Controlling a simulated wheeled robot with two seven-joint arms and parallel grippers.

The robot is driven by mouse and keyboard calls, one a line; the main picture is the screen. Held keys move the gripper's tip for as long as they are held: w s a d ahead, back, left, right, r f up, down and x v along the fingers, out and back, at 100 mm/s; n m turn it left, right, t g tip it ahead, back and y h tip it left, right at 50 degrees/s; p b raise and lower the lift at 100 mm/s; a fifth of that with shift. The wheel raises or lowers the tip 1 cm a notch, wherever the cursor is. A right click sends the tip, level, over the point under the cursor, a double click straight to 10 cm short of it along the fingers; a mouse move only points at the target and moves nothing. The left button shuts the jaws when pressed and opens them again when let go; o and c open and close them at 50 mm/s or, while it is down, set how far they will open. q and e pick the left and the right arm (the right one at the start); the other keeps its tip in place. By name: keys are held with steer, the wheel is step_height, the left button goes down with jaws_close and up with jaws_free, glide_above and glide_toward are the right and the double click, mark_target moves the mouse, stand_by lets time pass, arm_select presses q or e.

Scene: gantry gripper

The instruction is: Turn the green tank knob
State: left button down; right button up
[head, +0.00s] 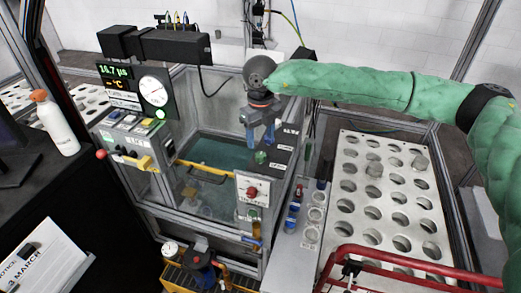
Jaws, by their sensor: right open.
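A small green knob (261,157) sits on the dark strip (283,150) with white labels along the tank's right rim. My right gripper (260,143) has blue fingers and points down just above this knob. Its fingers are apart with nothing seen between them; I cannot tell whether they touch the knob. The tank (222,152) holds greenish water behind a yellow bar. Another green part (252,214) shows on the tank front below a red knob (252,192) on a white plate. My left gripper is not in view.
A control box (135,138) with a gauge and display stands left of the tank. A perforated metal rack (345,215) lies to the right, with a red rail (400,262) in front. A spray bottle (55,125) stands on the dark bench at left.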

mark_target(261, 154)
step_height(261, 154, down, 5)
steer(key=p, duration=0.3)
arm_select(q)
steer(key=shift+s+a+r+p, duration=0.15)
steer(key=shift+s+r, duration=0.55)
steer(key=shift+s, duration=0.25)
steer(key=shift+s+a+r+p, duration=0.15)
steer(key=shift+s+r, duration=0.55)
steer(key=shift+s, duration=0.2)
arm_select(e)
steer(key=shift+f, duration=0.75)
steer(key=shift+c, duration=0.5)
steer(key=c, duration=0.9)
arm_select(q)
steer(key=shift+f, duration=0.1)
